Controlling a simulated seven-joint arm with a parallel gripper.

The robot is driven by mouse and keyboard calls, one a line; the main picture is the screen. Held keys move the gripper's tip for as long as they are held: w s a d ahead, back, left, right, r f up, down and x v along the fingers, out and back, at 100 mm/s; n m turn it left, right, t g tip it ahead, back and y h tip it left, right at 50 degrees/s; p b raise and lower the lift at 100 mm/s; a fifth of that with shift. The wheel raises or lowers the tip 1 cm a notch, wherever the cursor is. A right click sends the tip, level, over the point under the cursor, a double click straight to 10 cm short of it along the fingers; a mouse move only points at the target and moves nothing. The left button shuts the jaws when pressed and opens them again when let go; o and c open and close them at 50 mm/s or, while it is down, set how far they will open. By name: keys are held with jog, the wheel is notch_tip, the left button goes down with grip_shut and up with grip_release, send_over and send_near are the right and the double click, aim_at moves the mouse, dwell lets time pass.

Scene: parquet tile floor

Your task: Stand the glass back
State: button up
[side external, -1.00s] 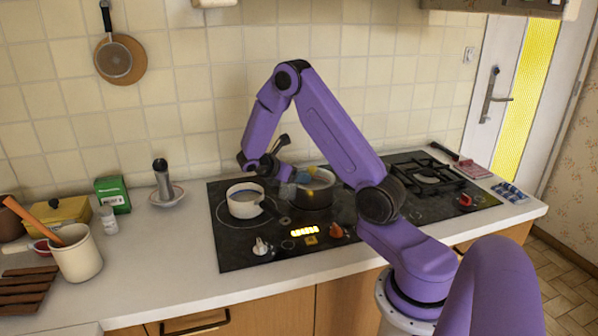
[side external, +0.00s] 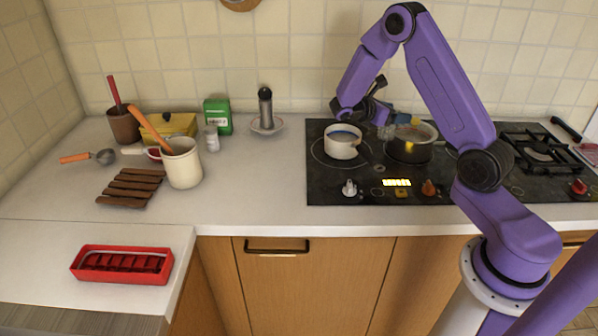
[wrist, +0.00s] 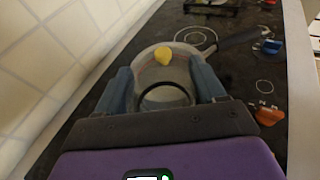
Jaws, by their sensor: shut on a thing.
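My gripper (side external: 384,128) is above the black hob, near the white saucepan and the dark pot. In the wrist view its two blue-grey fingers (wrist: 164,88) are closed on a clear glass (wrist: 165,75), one on each side. A dark ring shows at the near end of the glass. The glass is hard to make out in the side view, where the gripper and the dark pot (side external: 408,152) crowd it. I cannot tell whether it touches anything below. A yellow thing (wrist: 163,55) shows beyond or through the glass.
The white saucepan (side external: 342,148) stands on the hob (side external: 335,190) left of the dark pot. A pepper mill on a saucer (side external: 266,125), a green box (side external: 217,117) and a utensil crock (side external: 183,168) stand further left.

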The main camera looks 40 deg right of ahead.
jog(key=w+a+r+n+t+y, duration=0.1)
jog(key=w+a+r+n+t, duration=0.15)
jog(key=a+n+t, duration=0.5)
jog(key=w+a+r+n+t, duration=0.1)
jog(key=w+a+n+t, duration=0.2)
jog(key=a, duration=0.8)
jog(key=s+a+n+t+y, duration=0.2)
jog(key=a+n+t+y, duration=0.2)
jog(key=a, duration=0.4)
jog(key=s+a+n+t+y, duration=0.3)
jog(key=a+y, duration=0.1)
jog(key=a, duration=0.4)
jog(key=shift+w+a+f, duration=0.25)
jog(key=shift+w+f, duration=1.8)
jog(key=shift+w, duration=0.25)
jog(key=shift+w+a+f, duration=0.25)
jog(key=shift+w+f, duration=1.85)
jog(key=shift+w, duration=0.25)
jog(key=shift+w+a+f, duration=0.25)
jog(key=shift+w+f, duration=1.8)
jog(key=shift+w, duration=0.25)
jog(key=shift+f, duration=0.1)
jog(key=o, duration=1.3)
jog(key=shift+f, duration=0.1)
jog(key=shift+o, duration=0.2)
